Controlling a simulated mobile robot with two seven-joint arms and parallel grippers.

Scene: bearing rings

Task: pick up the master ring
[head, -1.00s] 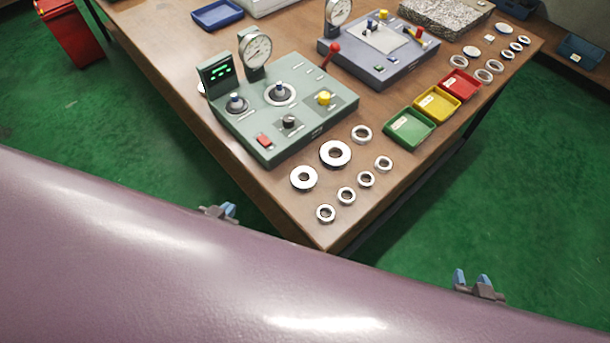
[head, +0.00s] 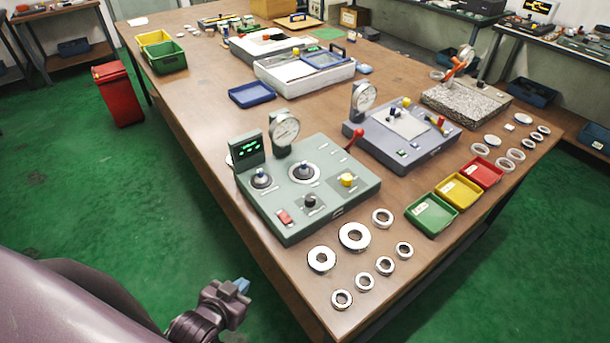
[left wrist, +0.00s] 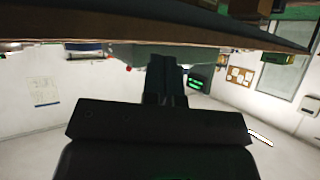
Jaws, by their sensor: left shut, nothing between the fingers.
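Several metal rings lie flat on the near corner of the wooden table in the head view. The two widest are a thick flat ring (head: 340,237) and another flat ring (head: 311,260) to its lower left. Narrower rings lie around them, such as one ring (head: 375,217) above and one ring (head: 335,300) near the front edge. I cannot tell by label which is the master ring. My left gripper (head: 241,286) is shut and empty, off the table's left side, apart from every ring. Its dark fingers are together in the left wrist view (left wrist: 165,75). My right gripper is out of view.
A green gauge station (head: 325,205) stands just behind the rings. A grey station (head: 400,160) stands beyond it. Green (head: 431,229), yellow and red trays line the right edge. A bare strip of table (head: 285,272) lies left of the rings. A red bin (head: 118,95) stands on the floor.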

